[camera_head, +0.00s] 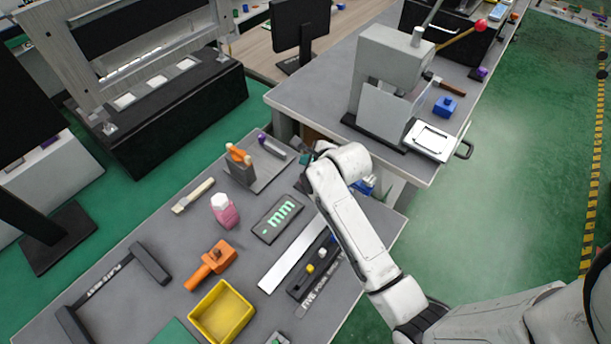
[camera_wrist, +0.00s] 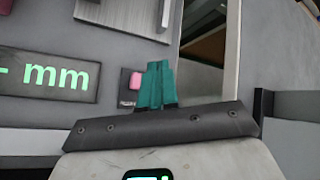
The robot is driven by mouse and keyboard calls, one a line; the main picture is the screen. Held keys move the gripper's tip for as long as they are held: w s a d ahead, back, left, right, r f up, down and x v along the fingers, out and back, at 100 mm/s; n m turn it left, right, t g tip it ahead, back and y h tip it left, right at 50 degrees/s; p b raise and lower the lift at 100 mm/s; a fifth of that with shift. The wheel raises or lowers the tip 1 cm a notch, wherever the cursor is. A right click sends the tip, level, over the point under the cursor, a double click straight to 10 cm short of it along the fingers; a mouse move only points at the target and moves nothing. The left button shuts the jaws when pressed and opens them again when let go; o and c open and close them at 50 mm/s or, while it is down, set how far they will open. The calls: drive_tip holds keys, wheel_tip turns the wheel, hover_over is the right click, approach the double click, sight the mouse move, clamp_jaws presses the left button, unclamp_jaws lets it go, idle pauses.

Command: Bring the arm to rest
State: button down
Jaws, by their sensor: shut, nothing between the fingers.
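My arm reaches from the lower right over the grey workbench (camera_head: 150,268) in the head view, bent at the elbow and still extended. My gripper (camera_head: 306,160) is at the far end, partly hidden by the wrist, near the bench's right edge. In the wrist view the teal fingers of my gripper (camera_wrist: 157,80) are together with nothing between them. A small pink button on a dark plate (camera_wrist: 134,82) lies just left of the fingers in that picture; I cannot tell how far below them it is.
The bench holds a display reading "mm" (camera_head: 277,219), a yellow bin (camera_head: 222,312), an orange clamp-like tool (camera_head: 211,264) and a pink bottle (camera_head: 225,211). A grey press (camera_head: 390,85) stands on the bench behind. Green floor (camera_head: 500,190) is open at right.

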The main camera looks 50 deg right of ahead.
idle(0.7)
drive_tip(key=s+a+r+n+g+y, duration=0.1)
drive_tip(key=s+a+r+n+g, duration=0.1)
drive_tip(key=s+a+n, duration=0.95)
drive_tip(key=s+a+r+n+g+y, duration=0.25)
drive_tip(key=s+a+n, duration=0.2)
drive_tip(key=n, duration=1.45)
drive_tip(key=s+d+f+g+h, duration=0.1)
drive_tip(key=s+f+g, duration=0.2)
drive_tip(key=s+f, duration=0.3)
drive_tip(key=s+m, duration=0.1)
drive_tip(key=s, duration=0.2)
drive_tip(key=shift+s+d, duration=0.2)
drive_tip(key=shift+s, duration=0.05)
